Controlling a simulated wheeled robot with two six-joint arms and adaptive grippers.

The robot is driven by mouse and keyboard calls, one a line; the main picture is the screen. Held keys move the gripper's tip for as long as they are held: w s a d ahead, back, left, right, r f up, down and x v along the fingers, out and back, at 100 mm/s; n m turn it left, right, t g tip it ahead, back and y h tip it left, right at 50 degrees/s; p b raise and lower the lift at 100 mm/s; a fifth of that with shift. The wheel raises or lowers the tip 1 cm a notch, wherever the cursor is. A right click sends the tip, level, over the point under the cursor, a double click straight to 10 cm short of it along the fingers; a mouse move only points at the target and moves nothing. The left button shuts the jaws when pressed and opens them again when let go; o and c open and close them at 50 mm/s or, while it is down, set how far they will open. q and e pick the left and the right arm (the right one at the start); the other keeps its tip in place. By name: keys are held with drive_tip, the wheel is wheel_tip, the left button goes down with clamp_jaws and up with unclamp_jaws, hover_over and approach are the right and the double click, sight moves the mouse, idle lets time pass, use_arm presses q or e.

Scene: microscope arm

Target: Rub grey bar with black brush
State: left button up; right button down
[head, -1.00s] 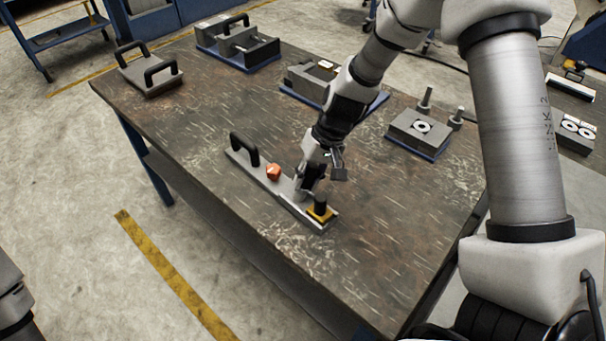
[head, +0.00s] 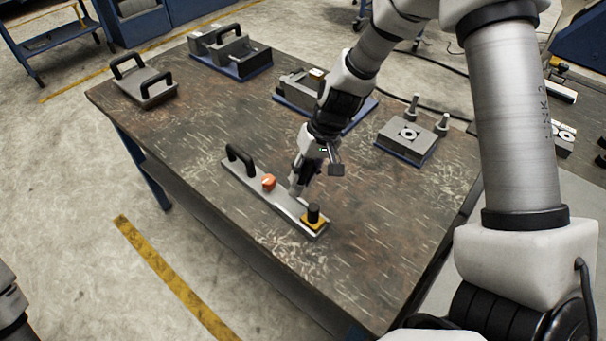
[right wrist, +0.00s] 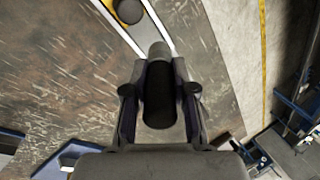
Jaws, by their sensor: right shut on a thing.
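The grey bar (head: 285,203) lies on the table as a long flat strip. It carries a black arched handle at its far end, an orange-red knob, and a black post on a yellow base (head: 313,220) at its near end. My right gripper (head: 298,184) is over the middle of the bar. In the right wrist view it is shut on the black brush (right wrist: 159,98), a dark cylinder with a grey end (right wrist: 158,50) pointing at the bar (right wrist: 152,22). Whether the brush touches the bar is unclear. My left gripper is out of view.
A grey plate with two black handles (head: 145,88) lies at the table's far left. Grey blocks on blue bases stand along the back (head: 232,58) and at the right (head: 408,140). The wooden tabletop (head: 225,125) left of the bar is clear.

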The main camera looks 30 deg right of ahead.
wheel_tip(320, 180, up, 3)
drive_tip(key=p, duration=0.2)
drive_tip(key=shift+r+p, duration=0.1)
drive_tip(key=shift+p, duration=0.25)
drive_tip(key=shift+f, duration=0.2)
